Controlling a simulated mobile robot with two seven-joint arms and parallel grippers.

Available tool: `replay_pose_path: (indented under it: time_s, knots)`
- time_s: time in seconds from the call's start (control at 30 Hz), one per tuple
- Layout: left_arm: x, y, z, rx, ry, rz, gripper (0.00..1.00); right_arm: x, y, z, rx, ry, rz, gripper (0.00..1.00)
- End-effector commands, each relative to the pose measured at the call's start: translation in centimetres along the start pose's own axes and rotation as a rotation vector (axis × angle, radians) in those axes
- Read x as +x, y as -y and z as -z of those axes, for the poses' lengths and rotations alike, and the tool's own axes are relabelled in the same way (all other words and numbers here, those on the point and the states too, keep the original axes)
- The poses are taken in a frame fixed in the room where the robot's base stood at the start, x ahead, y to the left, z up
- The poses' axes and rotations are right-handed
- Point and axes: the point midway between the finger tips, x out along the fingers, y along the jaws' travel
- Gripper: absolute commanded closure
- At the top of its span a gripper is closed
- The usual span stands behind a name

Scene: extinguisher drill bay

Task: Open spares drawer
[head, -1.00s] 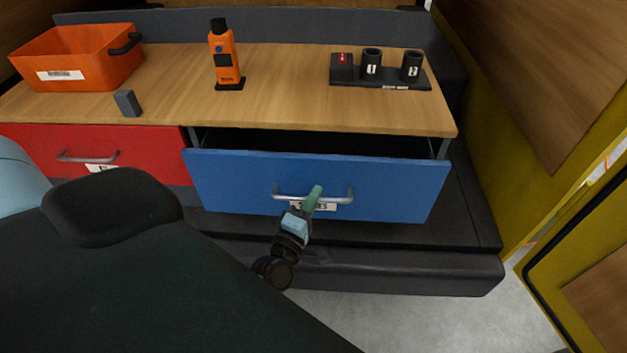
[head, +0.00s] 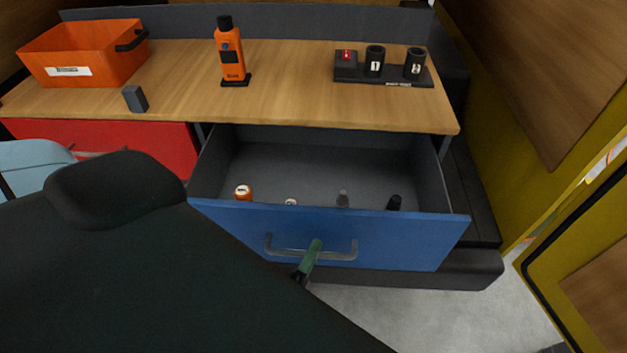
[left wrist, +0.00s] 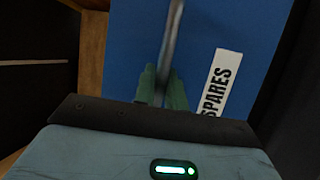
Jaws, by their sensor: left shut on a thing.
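The blue spares drawer (head: 400,241) stands well out from under the wooden bench top. Its grey bar handle (head: 345,254) runs across the front. My left gripper (head: 314,249) is shut on the handle near its middle. In the left wrist view the green fingers of my left gripper (left wrist: 163,88) close around the handle (left wrist: 172,40), beside a white label (left wrist: 217,82) reading SPARES. Inside the drawer, near the front, are an orange item (head: 243,192), a small white-topped item (head: 291,202), a grey item (head: 343,198) and a black item (head: 394,202). My right gripper is not in view.
A red drawer (head: 150,145) is to the left. A yellow-framed panel (head: 500,110) stands at right.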

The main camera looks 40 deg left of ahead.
Motion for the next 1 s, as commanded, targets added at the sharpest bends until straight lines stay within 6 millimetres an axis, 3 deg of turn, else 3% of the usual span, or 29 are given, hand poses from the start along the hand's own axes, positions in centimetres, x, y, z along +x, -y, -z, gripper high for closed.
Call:
replay_pose_path:
  time_s: [0.57,0.6,0.73,1.0]
  knots:
    - [-0.78,-0.15,-0.34,0.001,0.001,0.000,1.00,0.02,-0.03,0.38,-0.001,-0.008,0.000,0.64]
    - [-0.77,-0.16,-0.34,0.001,0.001,0.000,0.84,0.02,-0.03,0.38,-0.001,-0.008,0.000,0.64]
    - [-0.76,-0.15,-0.33,0.000,0.001,0.000,0.67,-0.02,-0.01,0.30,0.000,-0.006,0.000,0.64]
    - [-0.75,-0.16,-0.33,0.000,0.000,0.000,0.66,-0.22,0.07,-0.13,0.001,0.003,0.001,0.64]
